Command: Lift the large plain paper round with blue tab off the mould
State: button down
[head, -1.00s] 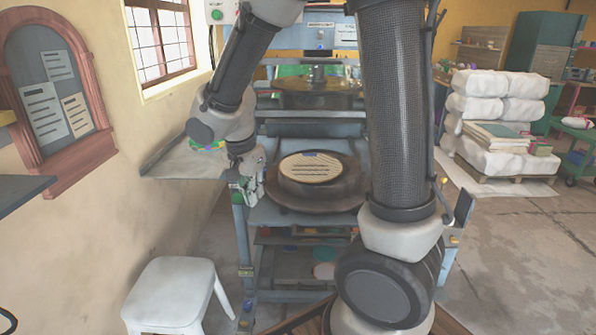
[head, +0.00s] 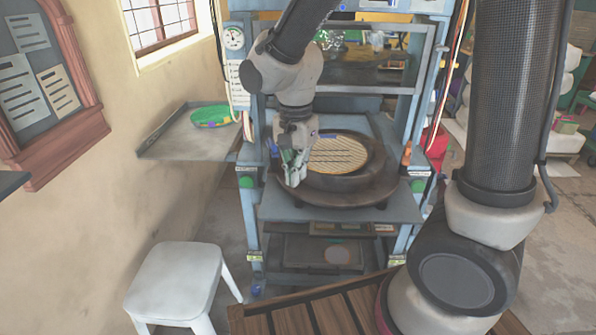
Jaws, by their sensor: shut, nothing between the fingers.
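A round tan sheet (head: 338,154) with darker lines across it lies on the dark round mould (head: 345,184) in the press. A small blue mark, likely its tab, shows at the sheet's far left edge, beside my wrist. My gripper (head: 291,172) is shut and empty. It points down at the left side of the mould, just left of the sheet. From this view I cannot tell whether its fingertips touch the mould. My wrist hides part of the sheet's left edge.
The press's blue frame posts stand left and right of the mould. A side shelf (head: 178,147) at the left holds a green round item (head: 211,115). A white stool (head: 180,284) stands at the front left.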

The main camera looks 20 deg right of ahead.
aim_at(314, 168)
jog(key=w+d, duration=0.5)
jog(key=d, duration=0.1)
jog(key=shift+w+d, duration=0.1)
jog(key=shift+w, duration=0.3)
jog(key=shift+d+f, duration=0.1)
jog(key=shift+f, duration=0.7)
jog(key=shift+s+a, duration=0.45)
jog(key=shift+a, duration=0.15)
